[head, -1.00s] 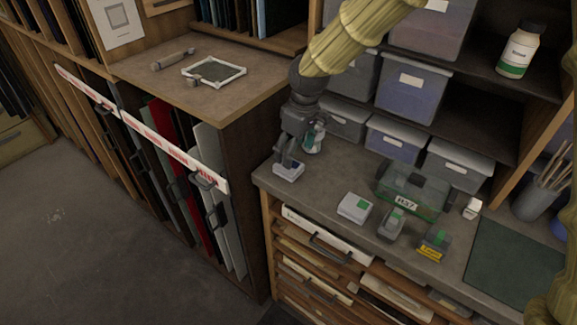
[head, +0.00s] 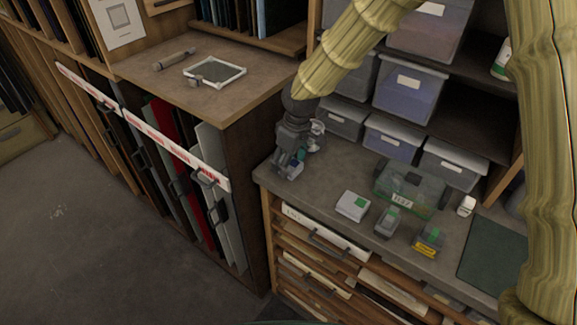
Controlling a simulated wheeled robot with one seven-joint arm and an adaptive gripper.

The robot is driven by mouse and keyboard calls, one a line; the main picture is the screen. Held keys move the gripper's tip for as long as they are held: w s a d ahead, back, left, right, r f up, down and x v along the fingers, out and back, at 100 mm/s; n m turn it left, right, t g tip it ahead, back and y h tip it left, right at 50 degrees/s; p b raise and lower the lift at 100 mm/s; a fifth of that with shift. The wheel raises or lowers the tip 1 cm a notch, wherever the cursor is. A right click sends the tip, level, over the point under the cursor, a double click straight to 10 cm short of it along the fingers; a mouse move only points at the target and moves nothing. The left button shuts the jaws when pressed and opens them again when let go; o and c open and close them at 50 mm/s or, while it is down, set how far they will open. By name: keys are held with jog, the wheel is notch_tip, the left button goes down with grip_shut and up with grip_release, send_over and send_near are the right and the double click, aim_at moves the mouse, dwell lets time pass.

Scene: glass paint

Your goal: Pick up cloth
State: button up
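A small pale item with a bluish patch (head: 294,173), perhaps the folded cloth, is at the left end of the grey counter. My gripper (head: 290,162) points down right at it, and its fingers cover part of it. I cannot tell whether the fingers are closed on it or whether it touches the counter.
A dark green mat (head: 492,250) lies at the right. Lidded bins (head: 393,137) line the back. The counter's front edge is close to my gripper.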

jog(key=c, duration=0.6)
jog(key=shift+r, duration=0.1)
jog(key=shift+r+b, duration=0.4)
jog(key=shift+s+d+r+b, duration=0.1)
jog(key=shift+s+r+b, duration=0.1)
jog(key=shift+r+b, duration=0.3)
jog(key=shift+s+r+b, duration=0.15)
jog(key=shift+r+b, duration=0.15)
jog(key=shift+r, duration=0.4)
jog(key=s+d+r+b, duration=0.1)
jog(key=s+d+b, duration=0.2)
jog(key=s, duration=1.2)
jog(key=shift+r+b, duration=0.3)
jog(key=shift+b, duration=0.5)
